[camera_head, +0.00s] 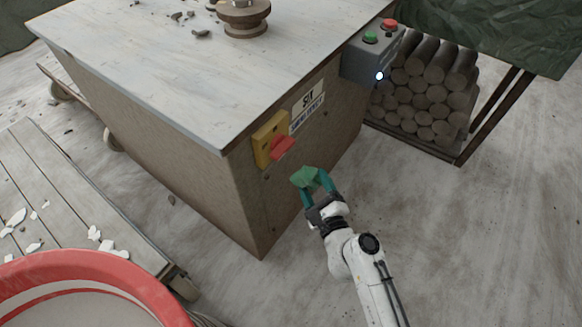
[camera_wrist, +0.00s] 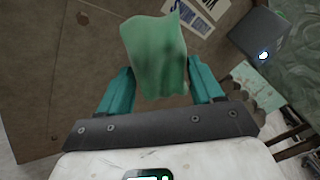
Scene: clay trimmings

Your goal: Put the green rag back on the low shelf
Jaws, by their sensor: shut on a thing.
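My gripper (camera_head: 318,182) is shut on the green rag (camera_head: 304,177) and holds it up in the air, near the front side of the large brown cabinet. In the wrist view the rag (camera_wrist: 155,55) hangs crumpled between the two teal fingers (camera_wrist: 160,90). The low shelf is not clearly identifiable. A dark-framed rack (camera_head: 462,158) stands low at the right, behind the cabinet, and is stacked with round clay logs.
The cabinet (camera_head: 205,175) has a pale top, a yellow-and-red switch (camera_head: 270,140) and a grey button box (camera_head: 368,58). A red-rimmed tub (camera_head: 85,262) and a wooden pallet (camera_head: 75,190) are at the left. The floor at right is clear.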

